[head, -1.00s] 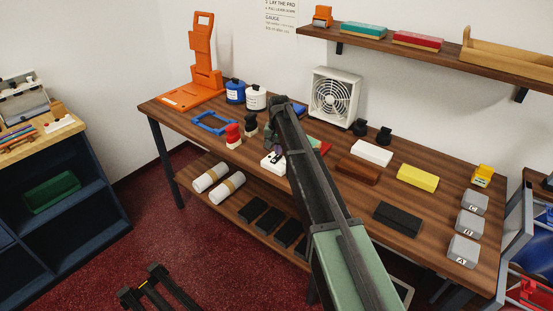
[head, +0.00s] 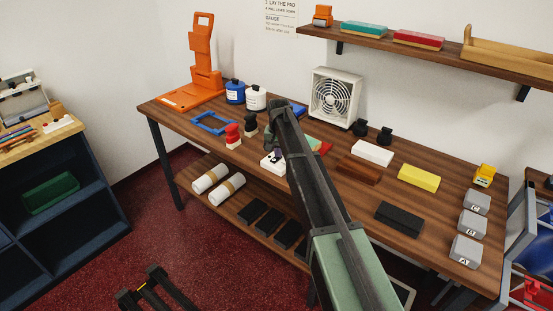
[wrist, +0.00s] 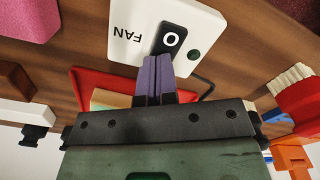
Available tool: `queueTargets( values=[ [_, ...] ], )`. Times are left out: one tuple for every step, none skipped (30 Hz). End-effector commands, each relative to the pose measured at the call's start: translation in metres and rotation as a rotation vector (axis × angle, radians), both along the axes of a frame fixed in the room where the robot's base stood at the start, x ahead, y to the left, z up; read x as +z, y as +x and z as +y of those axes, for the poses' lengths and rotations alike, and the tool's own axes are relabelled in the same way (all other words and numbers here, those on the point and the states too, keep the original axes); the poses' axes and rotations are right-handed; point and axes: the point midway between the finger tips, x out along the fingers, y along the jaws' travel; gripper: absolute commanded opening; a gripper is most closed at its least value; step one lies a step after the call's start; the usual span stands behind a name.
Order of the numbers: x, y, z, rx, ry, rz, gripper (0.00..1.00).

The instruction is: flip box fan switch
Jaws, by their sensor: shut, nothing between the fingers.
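The white switch box (wrist: 122,45) marked FAN fills the top of the wrist view, its label upside down. Its black rocker switch (wrist: 170,38) shows a white O, with a small dark green round spot (wrist: 193,55) beside it. My gripper (wrist: 158,60) is shut and empty, its purple fingertips over the near end of the rocker. I cannot tell whether they touch it. In the head view the white switch box (head: 268,162) is partly hidden behind my arm. The white box fan (head: 335,98) stands at the back of the counter against the wall.
In the wrist view a red tray (wrist: 90,82) lies close beside the switch box, and a red-and-cream brush-like object (wrist: 300,95) stands right. Blocks occupy the counter's right.

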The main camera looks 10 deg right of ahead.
Motion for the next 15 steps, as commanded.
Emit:
queueTargets(
  values=[
    [0.0,0.0,0.0,0.0,0.0,0.0,0.0],
    [0.0,0.0,0.0,0.0,0.0,0.0,0.0],
    [0.002,0.0,0.0,0.0,0.0,0.0,0.0],
    [0.004,0.0,0.0,0.0,0.0,0.0,0.0],
    [0.007,0.0,0.0,0.0,0.0,0.0,0.0],
    [0.011,0.0,0.0,0.0,0.0,0.0,0.0],
    [0.015,0.0,0.0,0.0,0.0,0.0,0.0],
    [0.018,0.0,0.0,0.0,0.0,0.0,0.0],
    [0.023,0.0,0.0,0.0,0.0,0.0,0.0],
    [0.026,0.0,0.0,0.0,0.0,0.0,0.0],
    [0.03,0.0,0.0,0.0,0.0,0.0,0.0],
    [0.034,0.0,0.0,0.0,0.0,0.0,0.0],
    [0.037,0.0,0.0,0.0,0.0,0.0,0.0],
    [0.04,0.0,0.0,0.0,0.0,0.0,0.0],
    [0.044,0.0,0.0,0.0,0.0,0.0,0.0]
  ],
)
